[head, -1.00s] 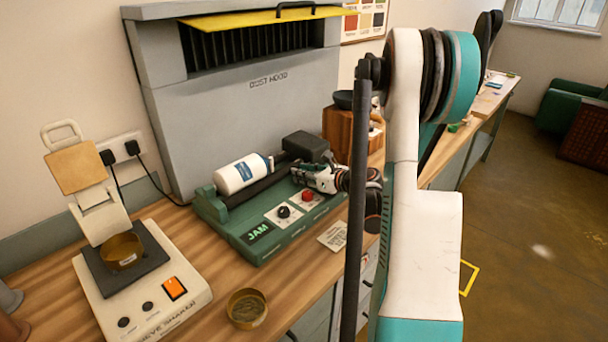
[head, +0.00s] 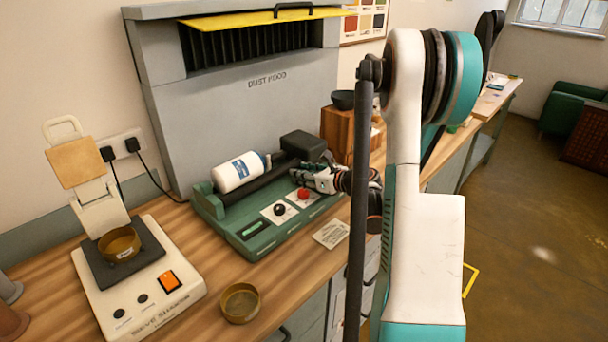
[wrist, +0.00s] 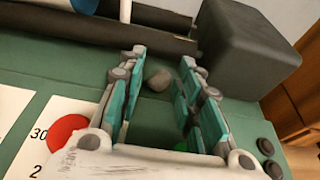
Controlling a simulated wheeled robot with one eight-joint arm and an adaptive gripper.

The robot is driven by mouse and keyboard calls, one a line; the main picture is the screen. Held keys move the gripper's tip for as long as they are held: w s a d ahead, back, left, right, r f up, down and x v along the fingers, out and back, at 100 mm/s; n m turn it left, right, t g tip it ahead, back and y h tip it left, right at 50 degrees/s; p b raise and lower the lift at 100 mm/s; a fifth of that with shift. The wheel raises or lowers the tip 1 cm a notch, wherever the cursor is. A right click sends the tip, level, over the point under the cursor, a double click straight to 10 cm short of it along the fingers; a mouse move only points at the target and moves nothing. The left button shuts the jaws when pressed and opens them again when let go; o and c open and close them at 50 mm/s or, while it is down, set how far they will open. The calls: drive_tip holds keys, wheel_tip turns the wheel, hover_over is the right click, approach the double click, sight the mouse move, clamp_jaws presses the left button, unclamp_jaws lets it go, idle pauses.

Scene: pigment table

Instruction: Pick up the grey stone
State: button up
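The grey stone (wrist: 158,79) is small and roundish. In the wrist view it lies on the green machine (wrist: 60,75), just in front of the black roller and between the tips of my gripper's fingers. My gripper (wrist: 160,72) is open, with a finger to each side of the stone and gaps visible. In the head view my gripper (head: 305,178) reaches in from the right, low over the green machine (head: 205,212), beside the red knob. I cannot make out the stone in that view.
A white bottle (head: 240,172) lies on the machine's rollers, and a black box (head: 303,145) stands at their right end. A red knob (wrist: 68,136) is left of my fingers. A sieve shaker (head: 150,300) and a brass bowl (head: 240,303) stand on the bench.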

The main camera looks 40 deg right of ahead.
drive_tip(key=shift+s+d+f, duration=0.1)
drive_tip(key=a+v, duration=0.1)
drive_tip(key=v, duration=1.1)
drive_tip(key=shift+d, duration=0.4)
